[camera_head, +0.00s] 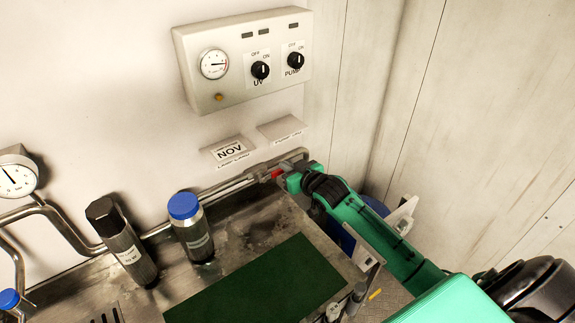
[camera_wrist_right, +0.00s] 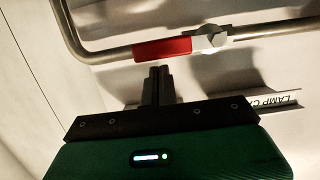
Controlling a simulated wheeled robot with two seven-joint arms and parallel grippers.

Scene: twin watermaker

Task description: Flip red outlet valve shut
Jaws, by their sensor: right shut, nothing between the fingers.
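The red outlet valve handle (camera_head: 277,174) is on the metal pipe at the back wall, beyond the counter's far right corner. In the right wrist view the red handle (camera_wrist_right: 163,49) lies along the pipe, with the pale valve body (camera_wrist_right: 210,38) at its right end. My right gripper (camera_head: 285,176) reaches in from the right and is beside the handle. In the right wrist view its fingers (camera_wrist_right: 159,72) are shut and empty, their tips just below the handle. I cannot tell whether they touch it. My left gripper is not in view.
A control box (camera_head: 243,58) with a gauge and two knobs is on the wall above. A black-capped bottle (camera_head: 124,245) and a blue-capped bottle (camera_head: 192,232) stand on the counter, left of a green mat (camera_head: 262,285). A wall (camera_head: 480,120) bounds the right side.

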